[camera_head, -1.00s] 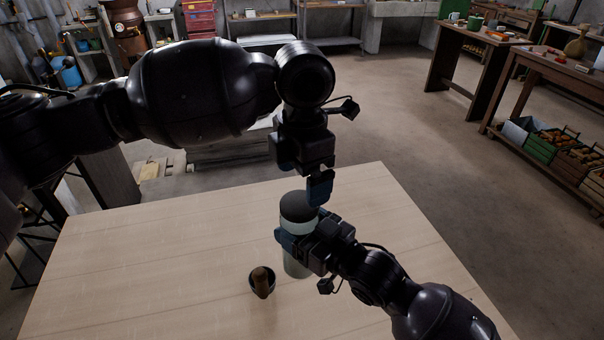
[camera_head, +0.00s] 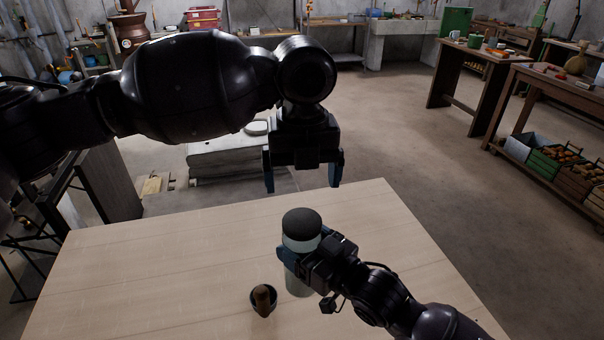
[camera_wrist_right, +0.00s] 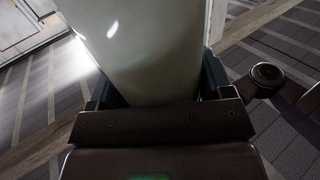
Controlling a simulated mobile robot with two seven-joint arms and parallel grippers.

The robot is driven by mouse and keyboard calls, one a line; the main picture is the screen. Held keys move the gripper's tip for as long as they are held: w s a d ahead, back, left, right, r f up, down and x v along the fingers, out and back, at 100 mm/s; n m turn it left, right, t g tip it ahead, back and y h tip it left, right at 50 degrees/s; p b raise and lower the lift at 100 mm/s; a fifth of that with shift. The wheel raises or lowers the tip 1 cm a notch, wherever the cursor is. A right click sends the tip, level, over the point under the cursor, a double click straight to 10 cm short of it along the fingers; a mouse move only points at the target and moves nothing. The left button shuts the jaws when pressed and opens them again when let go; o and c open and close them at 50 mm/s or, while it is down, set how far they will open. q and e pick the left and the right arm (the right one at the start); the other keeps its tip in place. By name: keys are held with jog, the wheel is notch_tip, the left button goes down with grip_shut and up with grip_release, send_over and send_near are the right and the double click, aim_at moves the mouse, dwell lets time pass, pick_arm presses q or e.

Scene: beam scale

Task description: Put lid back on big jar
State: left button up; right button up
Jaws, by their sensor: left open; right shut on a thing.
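The big jar (camera_head: 299,285) is a pale, tall cylinder standing on the wooden table. Its dark round lid (camera_head: 302,222) sits on top of it; from this view I cannot tell whether it is fully seated. My right gripper (camera_head: 291,256) is shut around the jar's upper side, and the jar's pale wall (camera_wrist_right: 150,50) fills the space between the fingers in the right wrist view. My left gripper (camera_head: 303,180) is open and empty, fingers pointing down, above and behind the lid and apart from it.
A small dark cup with a brown wooden object (camera_head: 263,297) in it stands left of the jar. The light wooden table (camera_head: 150,270) is otherwise clear. Workbenches (camera_head: 550,85) and crates (camera_head: 553,160) stand off the table at the right.

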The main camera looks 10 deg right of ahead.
aim_at(302, 219)
pick_arm(q)
jog(key=n, duration=0.5)
jog(key=shift+r+n, duration=0.15)
jog(key=shift+n, duration=0.25)
jog(key=n, duration=0.5)
jog(key=shift+s+n, duration=0.15)
jog(key=shift+n, duration=0.15)
jog(key=n, duration=0.5)
jog(key=shift+s+n, duration=0.1)
jog(key=shift+n, duration=0.3)
jog(key=n, duration=0.6)
jog(key=shift+n, duration=0.4)
jog(key=shift+f, duration=4)
